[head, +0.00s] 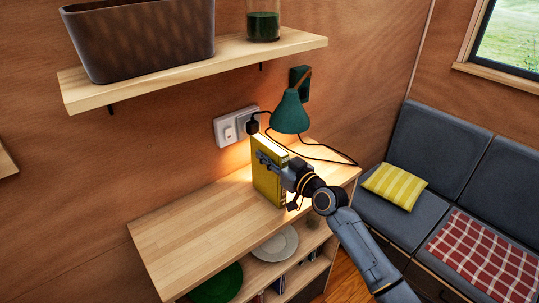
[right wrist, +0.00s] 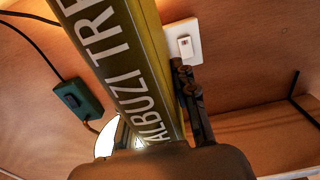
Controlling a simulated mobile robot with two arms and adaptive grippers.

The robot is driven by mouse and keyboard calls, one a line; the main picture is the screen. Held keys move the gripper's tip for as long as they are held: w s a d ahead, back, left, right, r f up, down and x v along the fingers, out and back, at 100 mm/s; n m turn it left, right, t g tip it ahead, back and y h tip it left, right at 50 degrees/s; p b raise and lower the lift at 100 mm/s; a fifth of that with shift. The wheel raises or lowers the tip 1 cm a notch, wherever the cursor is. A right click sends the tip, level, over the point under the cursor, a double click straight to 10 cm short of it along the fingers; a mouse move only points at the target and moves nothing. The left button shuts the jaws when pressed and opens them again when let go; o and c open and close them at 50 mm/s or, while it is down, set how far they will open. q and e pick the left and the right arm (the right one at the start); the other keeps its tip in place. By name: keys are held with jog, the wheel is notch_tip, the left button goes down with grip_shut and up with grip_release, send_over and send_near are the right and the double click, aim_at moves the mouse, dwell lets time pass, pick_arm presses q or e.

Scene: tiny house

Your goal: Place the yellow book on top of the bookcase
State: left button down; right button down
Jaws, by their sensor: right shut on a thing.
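The yellow book (head: 267,182) is upright at the back of the wooden bookcase top (head: 190,225), below the green lamp. My right gripper (head: 268,163) is shut on the upper part of the book, from the right side. Whether the book's lower edge touches the top is hard to tell. In the right wrist view the yellow book (right wrist: 125,70) fills the middle, with white lettering on its spine, and a dark finger of my right gripper (right wrist: 185,100) lies along its right side. My left gripper is not in view.
A green wall lamp (head: 290,113) with a hanging cable is just behind the book. A wall shelf (head: 200,68) with a brown basket (head: 140,40) and a glass jar (head: 263,24) hangs above. Plates (head: 275,245) stand on the lower shelf. The bookcase top's front left is clear.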

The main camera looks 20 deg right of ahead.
jog(key=c, duration=1.1)
grip_release()
jog(key=shift+f, duration=0.1)
jog(key=shift+o, duration=0.2)
jog(key=shift+s, duration=0.2)
jog(key=b+v, duration=0.2)
jog(key=v, duration=0.9)
jog(key=shift+s+d, duration=0.15)
jog(key=shift+s, duration=0.15)
